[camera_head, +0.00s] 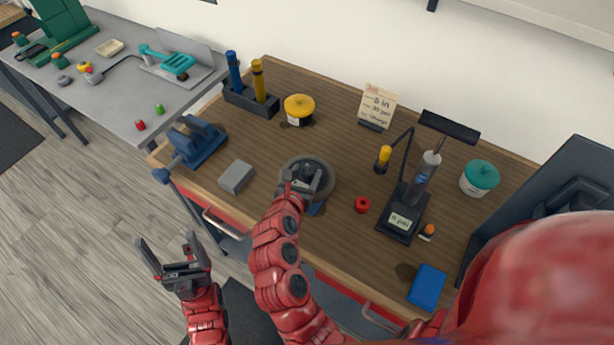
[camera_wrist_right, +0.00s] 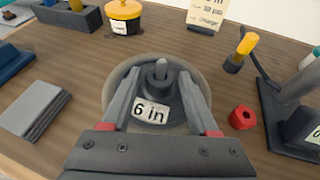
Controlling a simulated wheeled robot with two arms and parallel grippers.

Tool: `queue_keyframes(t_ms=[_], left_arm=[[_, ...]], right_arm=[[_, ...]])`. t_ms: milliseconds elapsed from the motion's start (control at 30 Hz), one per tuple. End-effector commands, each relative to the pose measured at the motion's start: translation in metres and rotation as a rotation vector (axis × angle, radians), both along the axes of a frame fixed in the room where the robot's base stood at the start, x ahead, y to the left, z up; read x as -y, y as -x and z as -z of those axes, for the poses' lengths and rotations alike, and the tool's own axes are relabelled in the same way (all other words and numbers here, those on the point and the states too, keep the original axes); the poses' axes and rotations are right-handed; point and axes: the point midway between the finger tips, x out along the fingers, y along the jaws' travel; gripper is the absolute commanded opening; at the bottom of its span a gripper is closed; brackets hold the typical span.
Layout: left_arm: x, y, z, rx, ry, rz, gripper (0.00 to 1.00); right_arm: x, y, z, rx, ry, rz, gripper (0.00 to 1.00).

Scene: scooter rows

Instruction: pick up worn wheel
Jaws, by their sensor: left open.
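A round grey wheel (camera_head: 327,187) with a dark hub lies flat on the wooden workbench (camera_head: 262,127). It is the only wheel I make out, so I take it as the worn wheel; wear on it cannot be told. In the right wrist view the wheel (camera_wrist_right: 115,99) shows a "6 in" label and an upright stub at its centre. My right gripper (camera_wrist_right: 158,72) is above the wheel, its open fingers on either side of the hub. In the head view my right gripper (camera_head: 303,182) hides part of the wheel. My left gripper (camera_head: 172,254) is open and empty, off the bench's front edge.
A grey block (camera_head: 236,177) and a blue vise (camera_head: 197,142) are left of the wheel. A red nut (camera_head: 362,204) and a gauge stand (camera_head: 402,219) are to its right. A blue box (camera_head: 426,287) lies front right.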

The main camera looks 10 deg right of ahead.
Motion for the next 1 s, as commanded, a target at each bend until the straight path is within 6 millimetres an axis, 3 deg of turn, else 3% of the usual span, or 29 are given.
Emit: queue_keyframes(t_ms=[33, 300, 833, 1000], left_arm=[[0.000, 0.000, 0.000, 0.000, 0.000, 0.000, 0.85], [0.000, 0.000, 0.000, 0.000, 0.000, 0.000, 0.85], [0.000, 0.000, 0.000, 0.000, 0.000, 0.000, 0.85], [0.000, 0.000, 0.004, 0.000, 0.000, 0.000, 0.85]], right_arm=[[0.000, 0.000, 0.000, 0.000, 0.000, 0.000, 0.50], [0.000, 0.000, 0.000, 0.000, 0.000, 0.000, 0.01], [0.000, 0.000, -0.002, 0.002, 0.001, 0.000, 0.00], [-0.001, 0.000, -0.012, 0.003, 0.000, -0.001, 0.00]])
